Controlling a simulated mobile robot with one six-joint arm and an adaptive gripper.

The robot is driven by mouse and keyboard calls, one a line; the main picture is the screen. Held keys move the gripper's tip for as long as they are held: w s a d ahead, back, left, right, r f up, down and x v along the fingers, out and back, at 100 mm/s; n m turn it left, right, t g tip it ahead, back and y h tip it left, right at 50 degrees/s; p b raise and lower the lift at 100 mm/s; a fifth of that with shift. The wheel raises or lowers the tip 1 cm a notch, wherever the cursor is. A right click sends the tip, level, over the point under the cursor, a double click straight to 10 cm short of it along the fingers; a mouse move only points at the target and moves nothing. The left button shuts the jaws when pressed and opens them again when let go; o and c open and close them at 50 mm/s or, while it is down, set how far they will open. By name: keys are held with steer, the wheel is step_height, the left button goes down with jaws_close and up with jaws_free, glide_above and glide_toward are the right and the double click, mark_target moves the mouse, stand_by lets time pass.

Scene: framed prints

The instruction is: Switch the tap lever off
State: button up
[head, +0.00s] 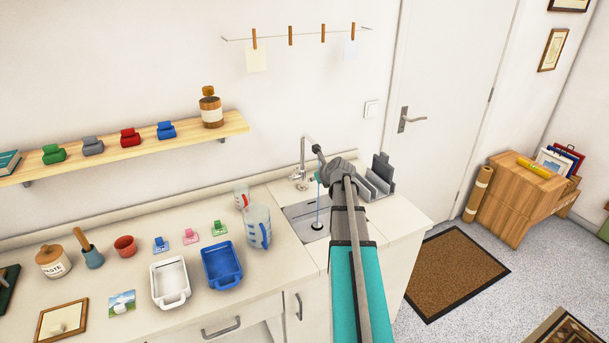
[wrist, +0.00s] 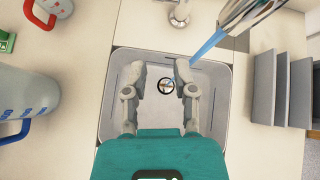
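The chrome tap (head: 303,157) stands behind the steel sink (head: 292,213). In the wrist view its spout (wrist: 245,18) slants in at the top right, and a rounded chrome fitting (wrist: 180,12) shows at the top edge. I cannot tell clearly which part is the lever. A blue water stream (head: 318,205) runs into the sink; it also shows in the wrist view (wrist: 208,45). My gripper (wrist: 160,68) is open and empty over the sink, with its fingers apart and the fitting beyond their tips. In the head view my arm partly hides the tap and sink.
A clear measuring jug (head: 258,227) and a smaller jug (head: 241,197) stand left of the sink. A grey slotted rack (head: 378,183) stands at its right. Blue (head: 222,265) and white (head: 170,283) trays sit further left on the counter.

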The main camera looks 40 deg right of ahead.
mark_target(296, 170)
steer(key=shift+o, duration=0.4)
steer(key=shift+a+f+b, duration=0.1)
steer(key=shift+f+b, duration=0.3)
steer(key=shift+f, duration=0.05)
steer(key=shift+s+d+f+n+t+y+b, duration=0.15)
steer(key=shift+f+t+b, duration=0.4)
steer(key=shift+t+b, duration=1.25)
steer(key=shift+s+f+n+t+y+b, duration=0.15)
steer(key=shift+f+t+b, duration=0.5)
steer(key=shift+b, duration=2.25)
steer(key=shift+s+d+f+t+y+b, duration=0.15)
steer(key=shift+f+t+b, duration=0.35)
steer(key=shift+t+b, duration=1.3)
steer(key=shift+w+r+g+b, duration=0.1)
steer(key=shift+w+g+b, duration=0.05)
steer(key=shift+g+b, duration=0.4)
steer(key=w, duration=1.3)
steer(key=shift+w, duration=0.3)
jaws_close()
